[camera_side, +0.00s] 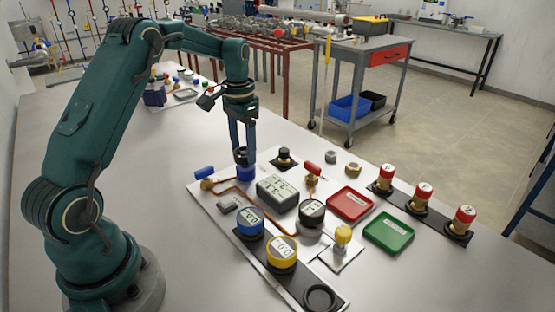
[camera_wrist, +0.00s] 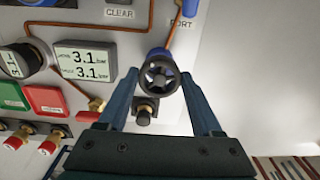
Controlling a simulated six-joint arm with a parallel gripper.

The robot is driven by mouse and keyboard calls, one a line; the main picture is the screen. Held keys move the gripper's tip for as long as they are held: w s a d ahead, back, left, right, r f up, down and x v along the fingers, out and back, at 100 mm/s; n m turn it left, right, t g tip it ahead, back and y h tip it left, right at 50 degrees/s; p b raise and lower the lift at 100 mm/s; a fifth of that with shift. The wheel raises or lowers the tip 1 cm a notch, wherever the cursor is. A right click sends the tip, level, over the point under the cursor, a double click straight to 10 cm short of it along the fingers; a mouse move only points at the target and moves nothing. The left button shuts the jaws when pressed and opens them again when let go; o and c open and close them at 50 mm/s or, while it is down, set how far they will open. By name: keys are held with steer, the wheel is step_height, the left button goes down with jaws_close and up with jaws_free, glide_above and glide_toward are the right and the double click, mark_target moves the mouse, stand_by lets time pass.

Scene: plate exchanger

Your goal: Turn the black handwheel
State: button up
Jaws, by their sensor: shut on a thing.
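The black handwheel (camera_wrist: 159,76) is a small spoked wheel on a blue body, seen between my fingertips in the wrist view. In the side view its dark rim (camera_side: 241,155) shows at my fingertips, above the blue base (camera_side: 246,172). My gripper (camera_side: 242,149) points straight down from above and is shut on the handwheel, one finger on each side of its rim; it also shows in the wrist view (camera_wrist: 159,78). The fingers partly hide the wheel in the side view.
A display (camera_side: 278,192) reading 3.1 twice stands beside the wheel. A black knob fitting (camera_side: 284,158) and a blue-handled valve (camera_side: 205,174) are close by. Gauges, a red tray (camera_side: 349,204) and a green tray (camera_side: 389,233) lie farther right. The table's left side is clear.

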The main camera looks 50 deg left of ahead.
mark_target(243, 152)
steer(key=shift+r+m, duration=0.1)
steer(key=shift+m, duration=1.8)
steer(key=o, duration=1.4)
steer(key=shift+r, duration=2.5)
